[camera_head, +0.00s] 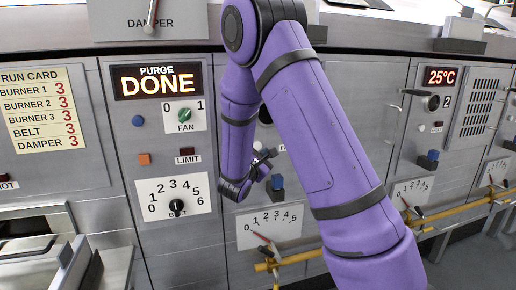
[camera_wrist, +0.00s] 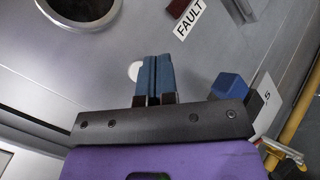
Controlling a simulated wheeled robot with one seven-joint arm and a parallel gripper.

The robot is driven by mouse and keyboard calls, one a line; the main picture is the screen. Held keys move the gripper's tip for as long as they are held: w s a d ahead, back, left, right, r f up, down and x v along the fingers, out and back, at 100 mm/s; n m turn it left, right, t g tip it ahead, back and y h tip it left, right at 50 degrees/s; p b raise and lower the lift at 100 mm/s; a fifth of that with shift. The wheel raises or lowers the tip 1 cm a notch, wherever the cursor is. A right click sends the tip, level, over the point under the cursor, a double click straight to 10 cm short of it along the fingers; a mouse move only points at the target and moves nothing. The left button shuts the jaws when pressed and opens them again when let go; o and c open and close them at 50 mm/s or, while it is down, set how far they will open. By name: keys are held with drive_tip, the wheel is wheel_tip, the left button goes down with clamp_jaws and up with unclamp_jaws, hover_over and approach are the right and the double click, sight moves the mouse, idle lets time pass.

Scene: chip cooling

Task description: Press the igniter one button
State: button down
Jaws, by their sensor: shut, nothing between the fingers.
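The blue square button (camera_head: 277,183) on the panel partly behind my arm seems to be the igniter one button; no igniter label is readable. In the wrist view a blue block-like button (camera_wrist: 230,86) stands out from the grey panel, right of my fingers. My gripper (camera_head: 268,154) is in front of this panel, just above and left of the button in the head view. Its two blue-grey fingers (camera_wrist: 153,72) are together, empty, and point at the panel beside a white round spot (camera_wrist: 134,71). They appear apart from the button; contact with the panel cannot be told.
A gas dial plate (camera_head: 270,226) and a yellow pipe (camera_head: 290,258) are below. A FAULT label (camera_wrist: 188,18) and dark round opening (camera_wrist: 80,6) show in the wrist view. The left panel display (camera_head: 156,80) reads PURGE DONE. A similar blue button (camera_head: 428,160) is on panel 2.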

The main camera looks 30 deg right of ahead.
sight(261, 150)
drive_tip(key=shift+w+d, duration=0.3)
drive_tip(key=shift+w, duration=0.65)
drive_tip(key=shift+w+d, duration=0.25)
drive_tip(key=shift+w, duration=0.7)
drive_tip(key=shift+w, duration=0.1)
idle(0.6)
drive_tip(key=shift+w+d, duration=0.1)
drive_tip(key=shift+w, duration=0.2)
drive_tip(key=shift+w+d, duration=0.15)
drive_tip(key=shift+w, duration=0.25)
idle(0.8)
drive_tip(key=shift+s, duration=0.1)
drive_tip(key=shift+s+a, duration=0.25)
drive_tip(key=shift+s, duration=0.45)
drive_tip(key=shift+s+a, duration=0.25)
drive_tip(key=shift+s, duration=0.55)
drive_tip(key=shift+s+a, duration=0.2)
drive_tip(key=shift+s, duration=0.6)
drive_tip(key=shift+s+a, duration=0.25)
drive_tip(key=shift+s, duration=0.55)
